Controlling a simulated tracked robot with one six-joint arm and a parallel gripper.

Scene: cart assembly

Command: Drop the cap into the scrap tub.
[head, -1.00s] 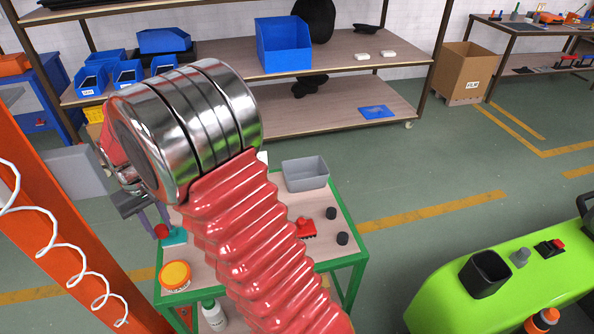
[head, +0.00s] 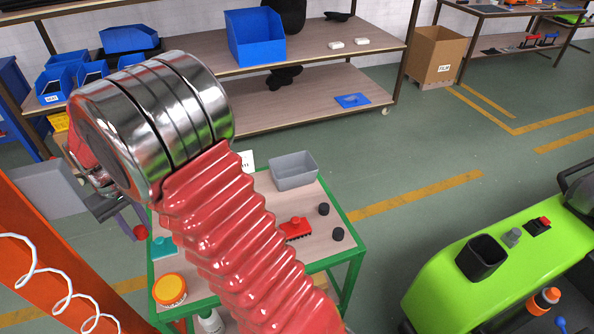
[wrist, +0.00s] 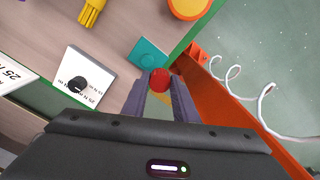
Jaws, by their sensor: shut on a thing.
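My gripper (wrist: 160,88) is shut on a round red cap (wrist: 159,78), held between the dark fingertips in the wrist view. In the head view the cap (head: 140,232) shows small at the left edge of the green-framed cart, below my arm's wrist. A grey open tub (head: 294,171) stands at the back of the cart top, right of my gripper; it looks empty. A black open tub (head: 482,258) sits on the green vehicle at right. No label shows which one is the scrap tub.
The cart top (head: 265,187) also holds a red part (head: 296,229), two black knobs (head: 323,209), a teal block (wrist: 148,55) and an orange-rimmed yellow tub (head: 169,291). An orange post (head: 50,250) with a white coiled cable stands close left.

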